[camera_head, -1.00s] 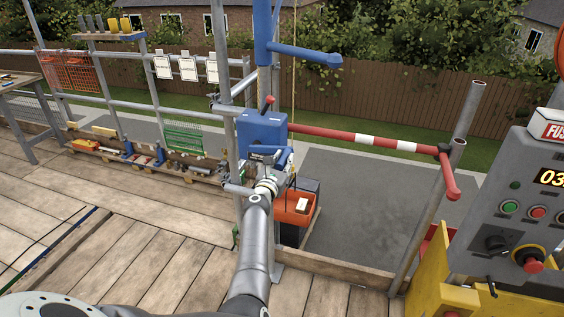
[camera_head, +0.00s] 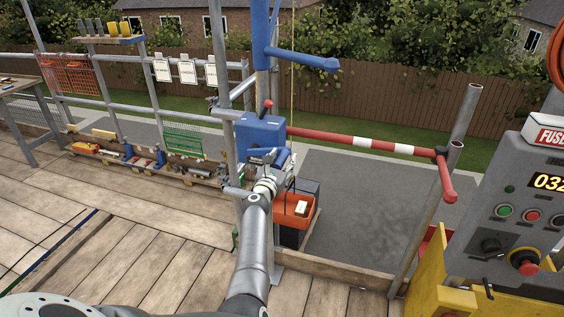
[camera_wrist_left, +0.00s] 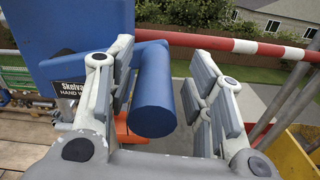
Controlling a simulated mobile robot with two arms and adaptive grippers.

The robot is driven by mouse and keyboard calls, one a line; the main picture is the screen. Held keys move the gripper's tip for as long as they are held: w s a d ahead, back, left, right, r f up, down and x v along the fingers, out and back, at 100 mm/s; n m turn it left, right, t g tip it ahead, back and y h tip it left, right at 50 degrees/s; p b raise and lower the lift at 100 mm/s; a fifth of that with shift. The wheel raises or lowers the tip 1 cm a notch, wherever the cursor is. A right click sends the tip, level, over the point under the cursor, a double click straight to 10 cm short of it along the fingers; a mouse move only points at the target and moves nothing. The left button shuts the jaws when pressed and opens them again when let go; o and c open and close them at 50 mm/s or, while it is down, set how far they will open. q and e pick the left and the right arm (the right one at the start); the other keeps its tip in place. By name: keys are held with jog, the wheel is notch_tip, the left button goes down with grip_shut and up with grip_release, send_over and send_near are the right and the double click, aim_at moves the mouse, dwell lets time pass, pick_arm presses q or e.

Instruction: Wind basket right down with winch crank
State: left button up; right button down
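The blue winch box (camera_head: 262,130) is mounted on the grey post, with a label partly readable as "HAND W..." in the wrist view. Its blue crank handle (camera_wrist_left: 154,105) sticks out between the fingers of my left gripper (camera_wrist_left: 165,100), which also shows at the winch in the head view (camera_head: 268,172). The fingers stand apart on both sides of the handle. The left finger is close to it, and a gap shows on the right. The orange basket (camera_head: 290,221) hangs below and right of the winch with a pale block in it. My right gripper is not in view.
A red and white barrier bar (camera_head: 350,140) runs right from the winch post. A grey control panel (camera_head: 520,215) on a yellow frame stands at the right. A pallet with tools (camera_head: 150,165) lies at the left. Open ground lies beyond the deck edge.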

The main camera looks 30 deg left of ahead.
pick_arm(q)
jog(key=shift+s+a, duration=0.1)
jog(key=shift+a, duration=0.05)
jog(key=shift+r, duration=4.95)
